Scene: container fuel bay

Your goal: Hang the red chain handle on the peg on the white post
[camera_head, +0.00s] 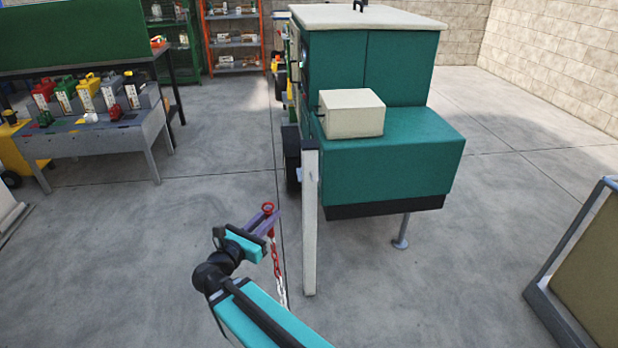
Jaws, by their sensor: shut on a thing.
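My gripper (266,221) has purple fingers and is shut on the red chain handle (267,207), whose ring shows just above the fingertips. A red and white chain (277,268) hangs down from it behind my arm. The white post (310,230) stands upright a little to the right of my gripper, with a gap between them. A small pale shape near the top of the post, on its left side, may be the peg (301,176); it is too small to make out clearly. The lower end of the chain is hidden by my arm.
A green machine (390,165) with a cream box (352,113) on it stands right behind the post. A grey bench (95,135) with several coloured cans is at the left. A framed panel (585,260) stands at the right. The floor between is clear.

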